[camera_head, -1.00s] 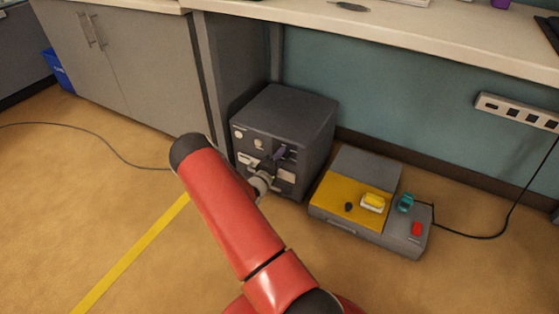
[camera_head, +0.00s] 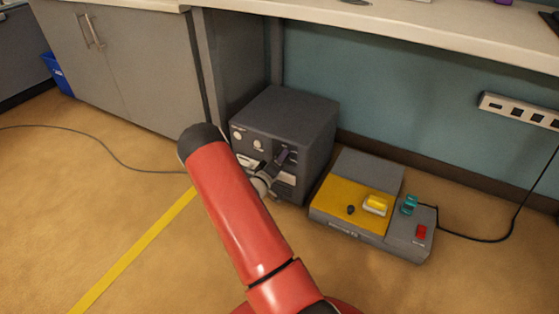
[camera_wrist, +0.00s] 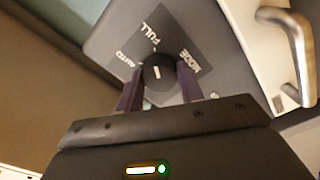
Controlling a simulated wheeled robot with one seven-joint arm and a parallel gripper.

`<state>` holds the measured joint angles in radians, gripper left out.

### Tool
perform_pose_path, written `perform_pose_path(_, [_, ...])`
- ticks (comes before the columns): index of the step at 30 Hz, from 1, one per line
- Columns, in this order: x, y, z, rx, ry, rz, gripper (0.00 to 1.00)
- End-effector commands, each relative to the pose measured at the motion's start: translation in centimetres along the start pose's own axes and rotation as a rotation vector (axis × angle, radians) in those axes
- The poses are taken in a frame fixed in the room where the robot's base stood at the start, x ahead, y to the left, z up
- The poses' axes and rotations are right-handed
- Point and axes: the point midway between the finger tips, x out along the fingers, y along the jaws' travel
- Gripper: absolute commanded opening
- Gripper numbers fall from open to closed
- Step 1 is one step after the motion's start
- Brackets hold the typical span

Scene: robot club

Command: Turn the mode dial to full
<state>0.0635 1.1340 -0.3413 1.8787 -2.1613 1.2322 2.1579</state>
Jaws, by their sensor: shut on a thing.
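The mode dial (camera_wrist: 157,70) is a round black knob with a short white mark, on a dark plate (camera_wrist: 181,38) lettered FULL, AUTO and MODE. My gripper (camera_wrist: 157,80) has one dark finger on each side of the knob and is shut on it. The white mark runs roughly up and down in the wrist view; which end points is unclear. In the head view my gripper (camera_head: 284,160) is at the front of the dark grey box (camera_head: 305,112), and the dial itself is hidden there.
A bright curved metal handle (camera_wrist: 299,55) stands close to the right of the dial in the wrist view. A grey and yellow console (camera_head: 340,212) with several controls sits on the floor right of the box. A cable (camera_head: 485,237) runs from it. Open floor lies left.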

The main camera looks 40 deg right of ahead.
Motion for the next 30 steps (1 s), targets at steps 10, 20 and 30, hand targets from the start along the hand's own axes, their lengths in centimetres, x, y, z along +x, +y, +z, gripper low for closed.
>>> perform_pose_path(10, [0.0,0.0,0.0,0.002,-0.001,-0.001,0.45])
perform_pose_path(20, [0.0,0.0,0.0,0.001,-0.001,0.0,0.59])
perform_pose_path(30, [-3.8,0.0,-0.1,0.001,0.0,-0.004,0.59])
